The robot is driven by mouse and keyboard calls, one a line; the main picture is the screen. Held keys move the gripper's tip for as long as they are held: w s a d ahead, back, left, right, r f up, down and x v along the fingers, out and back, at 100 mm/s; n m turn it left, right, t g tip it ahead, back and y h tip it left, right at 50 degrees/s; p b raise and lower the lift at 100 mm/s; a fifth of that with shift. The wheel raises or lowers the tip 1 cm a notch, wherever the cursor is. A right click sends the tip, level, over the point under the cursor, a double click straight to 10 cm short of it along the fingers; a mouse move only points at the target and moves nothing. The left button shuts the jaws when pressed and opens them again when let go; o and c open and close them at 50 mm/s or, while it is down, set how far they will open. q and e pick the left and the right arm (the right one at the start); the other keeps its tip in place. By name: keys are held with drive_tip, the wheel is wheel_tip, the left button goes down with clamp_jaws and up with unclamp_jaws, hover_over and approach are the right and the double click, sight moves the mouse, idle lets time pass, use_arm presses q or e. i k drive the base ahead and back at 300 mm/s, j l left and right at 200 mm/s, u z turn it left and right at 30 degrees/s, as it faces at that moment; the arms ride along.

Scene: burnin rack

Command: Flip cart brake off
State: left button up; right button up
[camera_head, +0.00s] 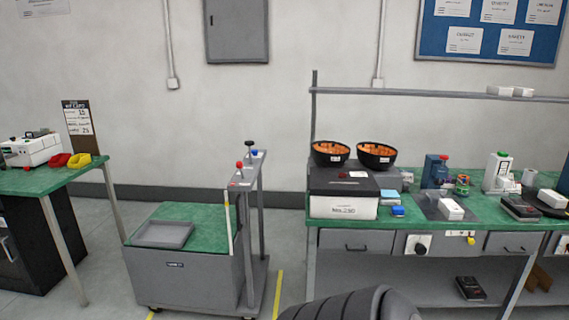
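A grey cart (190,278) with a green top stands on the floor left of centre. Its upright handle frame (260,220) is on the right side. A small panel on top of the handle carries a red knob (239,165), a blue knob (254,153) and a black-topped lever (249,145). I cannot tell which of these is the brake or how it is set. A yellow-and-white upright strip (228,225) is at the cart's near right corner. Neither of my grippers is in view; a dark rounded part at the bottom centre seems to be mine.
A shallow grey tray (165,234) lies on the cart. A green workbench (405,216) with bowls, boxes and tools stands to the right. Another green table (50,178) stands at the left. Yellow floor tape (277,295) runs beside the cart; floor shows between cart and workbench.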

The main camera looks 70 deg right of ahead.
sight(239, 165)
drive_tip(key=z, duration=1.9)
